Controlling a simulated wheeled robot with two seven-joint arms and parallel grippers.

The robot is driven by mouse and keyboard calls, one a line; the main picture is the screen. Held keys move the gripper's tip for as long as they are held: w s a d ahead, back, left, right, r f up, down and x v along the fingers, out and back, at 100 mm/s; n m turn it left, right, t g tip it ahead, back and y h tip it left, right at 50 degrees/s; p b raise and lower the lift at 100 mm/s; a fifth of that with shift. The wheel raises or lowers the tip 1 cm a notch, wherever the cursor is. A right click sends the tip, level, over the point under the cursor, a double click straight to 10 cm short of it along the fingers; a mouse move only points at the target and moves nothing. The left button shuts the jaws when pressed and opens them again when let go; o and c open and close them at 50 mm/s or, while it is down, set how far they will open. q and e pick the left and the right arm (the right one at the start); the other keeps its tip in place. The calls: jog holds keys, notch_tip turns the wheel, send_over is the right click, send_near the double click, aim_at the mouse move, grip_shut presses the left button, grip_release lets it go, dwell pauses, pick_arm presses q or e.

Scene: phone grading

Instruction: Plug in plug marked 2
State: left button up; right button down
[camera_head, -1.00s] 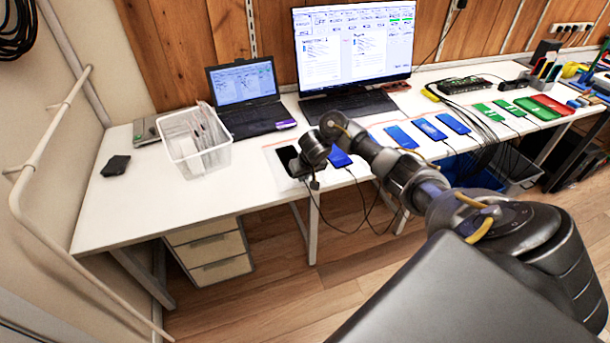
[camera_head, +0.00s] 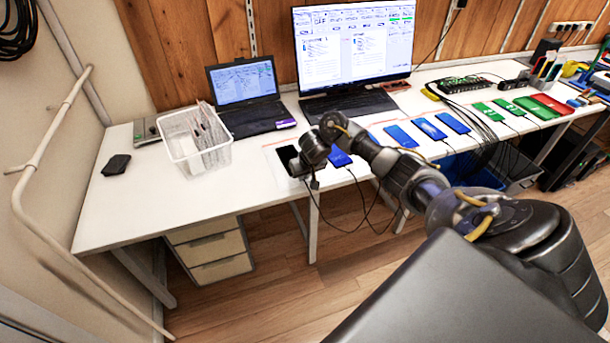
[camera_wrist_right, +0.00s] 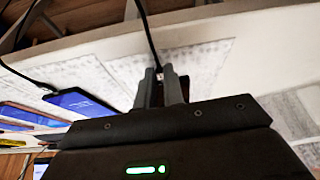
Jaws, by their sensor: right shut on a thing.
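My right gripper (camera_head: 300,170) is over the front edge of the white table, at a black phone (camera_head: 286,154) on a white sheet. In the right wrist view my right gripper (camera_wrist_right: 163,80) is shut on a plug with a dark cable (camera_wrist_right: 148,30) running up from between the fingers. A dark phone (camera_wrist_right: 190,86) lies just beyond the fingertips, mostly hidden behind them. Whether the plug sits in the phone's port is hidden. No mark is legible on the plug. My left gripper is not in view.
Several blue-screened phones (camera_head: 401,136) with cables lie to the right along the table (camera_head: 130,210). A small black object (camera_head: 116,165) lies far left. The left tabletop is mostly clear.

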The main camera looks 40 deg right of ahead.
aim_at(305, 182)
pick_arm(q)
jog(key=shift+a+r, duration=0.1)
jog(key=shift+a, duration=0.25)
pick_arm(e)
jog(key=c, duration=1.4)
grip_release()
jog(key=shift+c, duration=0.2)
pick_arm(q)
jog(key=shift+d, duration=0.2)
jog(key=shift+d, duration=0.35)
